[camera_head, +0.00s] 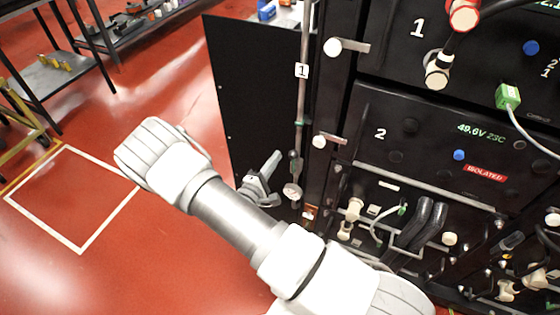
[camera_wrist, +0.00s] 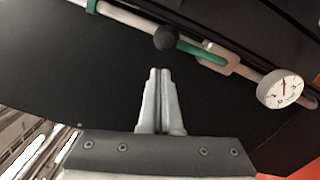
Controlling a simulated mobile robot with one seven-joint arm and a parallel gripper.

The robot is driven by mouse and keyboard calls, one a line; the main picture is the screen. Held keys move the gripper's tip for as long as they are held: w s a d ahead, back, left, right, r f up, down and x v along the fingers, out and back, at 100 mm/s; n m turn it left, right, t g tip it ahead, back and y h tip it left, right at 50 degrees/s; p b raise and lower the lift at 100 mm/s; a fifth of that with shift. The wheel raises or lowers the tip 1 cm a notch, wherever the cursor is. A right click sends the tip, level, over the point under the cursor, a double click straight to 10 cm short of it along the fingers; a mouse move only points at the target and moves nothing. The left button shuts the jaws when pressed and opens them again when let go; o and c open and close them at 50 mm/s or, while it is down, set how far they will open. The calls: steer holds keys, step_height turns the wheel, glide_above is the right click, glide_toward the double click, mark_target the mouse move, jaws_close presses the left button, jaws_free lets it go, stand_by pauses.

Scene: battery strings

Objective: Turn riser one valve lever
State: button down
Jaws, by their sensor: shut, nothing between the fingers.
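The riser pipe (camera_head: 300,110) tagged 1 runs upright beside the rack in the head view. Its dark valve part (camera_head: 294,156) sits above a round white gauge (camera_head: 291,191). In the wrist view the pipe crosses the top on a diagonal, with a green strip (camera_wrist: 135,25), a round black knob (camera_wrist: 165,38) and the gauge (camera_wrist: 284,88). I cannot tell how far the lever is turned. My gripper (camera_head: 277,156) is just left of the valve. In the wrist view its shut, empty fingers (camera_wrist: 160,70) point at the black knob, with a visible gap in the picture.
A black panel (camera_head: 250,90) stands behind the pipe. The battery rack (camera_head: 375,110), with handles, cables and a red ISOLATED label (camera_head: 485,173), is close on the right. Red floor (camera_head: 150,90) is open at left, with a grey table (camera_head: 50,78) farther back.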

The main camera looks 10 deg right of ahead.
steer(key=w+a+p+v, duration=0.1)
steer(key=v, duration=0.9)
steer(key=shift+a+f, duration=0.25)
steer(key=shift+a, duration=0.2)
steer(key=s+d+r+m+g+h, duration=0.25)
steer(key=d+r+m+g, duration=0.55)
steer(key=r, duration=0.4)
steer(key=s+d+r+m+g+y, duration=0.2)
steer(key=s+d+r+m+y, duration=0.1)
steer(key=s+r+y, duration=0.4)
steer(key=s+d+r+m+g+y, duration=0.2)
steer(key=s+r+g+y, duration=0.15)
steer(key=s+r, duration=0.35)
step_height(320, 180, up, 24)
steer(key=s+a+t+y+p, duration=0.1)
steer(key=t+p, duration=0.4)
steer(key=p, duration=1.2)
steer(key=shift+s+a+m+y, duration=0.15)
steer(key=shift+s+m+y, duration=0.15)
steer(key=shift+s+y, duration=0.7)
